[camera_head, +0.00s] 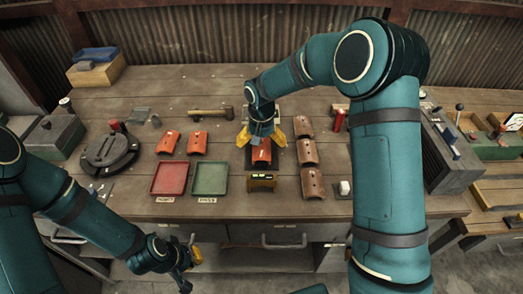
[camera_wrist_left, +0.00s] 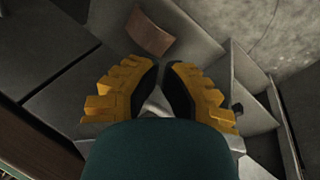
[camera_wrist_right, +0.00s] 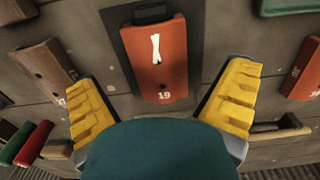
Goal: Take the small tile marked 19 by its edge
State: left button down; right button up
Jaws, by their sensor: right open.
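The small orange-red curved tile marked 19 (camera_wrist_right: 160,72) lies on a dark plate (camera_wrist_right: 122,20), with its number at the near end and a white mark further up. In the head view the tile (camera_head: 261,154) is partly hidden by my right gripper (camera_head: 261,136). The right gripper also shows in the right wrist view (camera_wrist_right: 165,85). Its yellow fingers are wide apart, one on each side of the tile, with gaps between them and its edges. My left gripper (camera_head: 188,258) is low, off the bench front. Its fingers (camera_wrist_left: 164,70) look close together and hold nothing visible.
A small display box (camera_head: 262,182) stands just in front of the plate. Brown tiles (camera_head: 308,152) form a column to the right. Two red tiles (camera_head: 168,142), a red tray (camera_head: 170,178) and a green tray (camera_head: 210,178) are left. A hammer (camera_head: 208,114) lies behind.

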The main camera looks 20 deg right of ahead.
jog(key=shift+f, duration=1.45)
jog(key=c, duration=1.3)
jog(key=shift+c, duration=0.3)
jog(key=shift+r, duration=0.2)
